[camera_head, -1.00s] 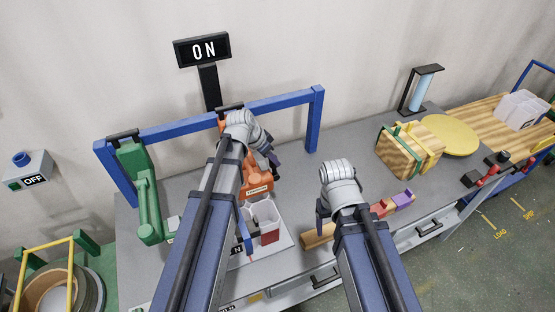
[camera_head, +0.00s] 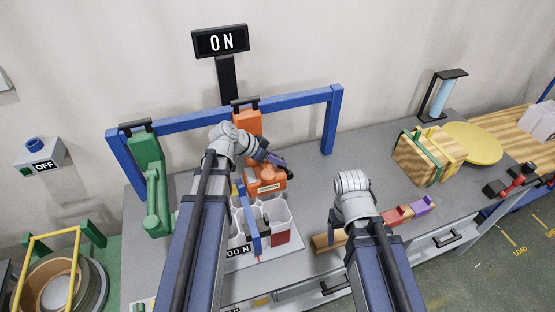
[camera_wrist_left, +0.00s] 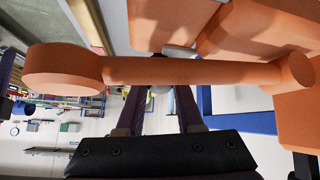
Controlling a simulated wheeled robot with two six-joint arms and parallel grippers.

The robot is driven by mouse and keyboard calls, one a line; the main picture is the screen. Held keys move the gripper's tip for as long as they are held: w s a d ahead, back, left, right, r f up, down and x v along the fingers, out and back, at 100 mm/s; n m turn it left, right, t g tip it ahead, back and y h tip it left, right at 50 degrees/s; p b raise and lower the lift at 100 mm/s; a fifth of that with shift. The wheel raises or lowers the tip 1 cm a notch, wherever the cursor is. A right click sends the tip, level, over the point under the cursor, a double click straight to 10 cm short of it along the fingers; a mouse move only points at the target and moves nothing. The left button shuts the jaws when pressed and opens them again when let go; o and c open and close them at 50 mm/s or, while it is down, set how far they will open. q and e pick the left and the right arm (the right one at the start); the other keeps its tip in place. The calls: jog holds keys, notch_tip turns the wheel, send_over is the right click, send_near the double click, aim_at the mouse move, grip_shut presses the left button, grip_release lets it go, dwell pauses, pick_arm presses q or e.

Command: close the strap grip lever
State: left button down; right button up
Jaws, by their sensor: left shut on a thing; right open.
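The orange tool (camera_head: 247,122) stands at the blue frame, with a labelled orange body (camera_head: 268,185) below it. My left gripper (camera_head: 277,161) is at this tool, above the labelled body. In the left wrist view, an orange lever bar (camera_wrist_left: 185,71) with a round knob end crosses in front of my left fingers (camera_wrist_left: 160,95). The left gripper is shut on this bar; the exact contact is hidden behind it. My right gripper (camera_head: 335,222) is open, near the table's front, mostly hidden by its own wrist.
A green tool (camera_head: 150,180) hangs left on the blue frame (camera_head: 290,100). White bins (camera_head: 278,215) and a blue bar (camera_head: 251,222) stand in front of the orange body. A strapped wooden box (camera_head: 420,160) and yellow disc (camera_head: 472,143) are right.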

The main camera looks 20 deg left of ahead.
pick_arm(q)
jog(key=shift+s, duration=0.1)
jog(key=c, duration=0.5)
grip_release()
jog(key=shift+c, duration=0.2)
jog(key=p+v, duration=0.5)
jog(key=v, duration=0.1)
jog(key=shift+a+r, duration=0.1)
jog(key=shift+r, duration=0.25)
jog(key=shift+s+a+r+p, duration=0.35)
jog(key=shift+s+a, duration=0.05)
